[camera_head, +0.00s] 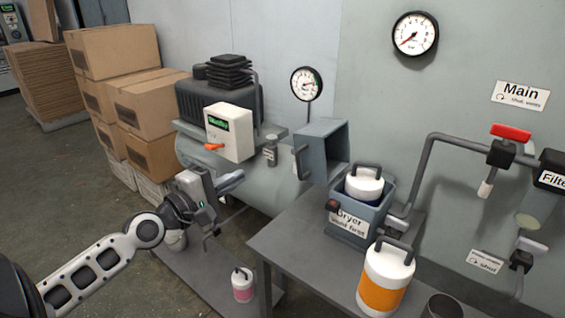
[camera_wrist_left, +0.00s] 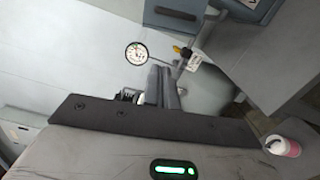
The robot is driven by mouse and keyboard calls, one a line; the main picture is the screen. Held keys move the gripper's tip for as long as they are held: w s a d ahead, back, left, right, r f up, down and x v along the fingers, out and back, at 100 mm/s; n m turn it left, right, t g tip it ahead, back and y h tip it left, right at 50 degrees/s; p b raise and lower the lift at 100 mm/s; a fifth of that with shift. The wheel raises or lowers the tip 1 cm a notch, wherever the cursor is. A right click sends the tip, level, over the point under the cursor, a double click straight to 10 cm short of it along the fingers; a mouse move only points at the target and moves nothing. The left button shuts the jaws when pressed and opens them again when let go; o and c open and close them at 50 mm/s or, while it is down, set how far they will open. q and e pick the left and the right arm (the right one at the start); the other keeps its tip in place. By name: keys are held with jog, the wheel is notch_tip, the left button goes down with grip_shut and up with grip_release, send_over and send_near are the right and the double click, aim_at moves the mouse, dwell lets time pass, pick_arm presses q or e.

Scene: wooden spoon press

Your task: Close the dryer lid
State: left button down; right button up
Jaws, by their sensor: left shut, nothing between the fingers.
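The dryer (camera_head: 345,228) is a blue-grey box on the grey bench, labelled "Dryer". Its lid (camera_head: 325,148) is a hollow blue-grey box standing open at the dryer's back left, with a bar handle (camera_head: 299,161) on its left side. A white canister (camera_head: 365,184) with a dark handle sits inside the dryer. My left gripper (camera_head: 231,182) is shut and empty, left of the lid and apart from it, in front of the compressor tank. Its fingers also show in the left wrist view (camera_wrist_left: 165,88). My right gripper is not in view.
An orange-and-white canister (camera_head: 385,280) stands on the bench (camera_head: 295,238) before the dryer. The compressor tank (camera_head: 258,186) lies behind my left gripper. A pink-and-white canister (camera_head: 243,286) stands low, left of the bench. A red-handled valve (camera_head: 510,132) and pipes are at right.

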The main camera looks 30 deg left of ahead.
pick_arm(q)
jog(key=w+d+r+p, duration=0.1)
jog(key=w+d+p, duration=0.4)
jog(key=w, duration=0.5)
jog(key=shift+w+d+p, duration=0.15)
jog(key=shift+w+p, duration=0.05)
jog(key=shift+p, duration=0.2)
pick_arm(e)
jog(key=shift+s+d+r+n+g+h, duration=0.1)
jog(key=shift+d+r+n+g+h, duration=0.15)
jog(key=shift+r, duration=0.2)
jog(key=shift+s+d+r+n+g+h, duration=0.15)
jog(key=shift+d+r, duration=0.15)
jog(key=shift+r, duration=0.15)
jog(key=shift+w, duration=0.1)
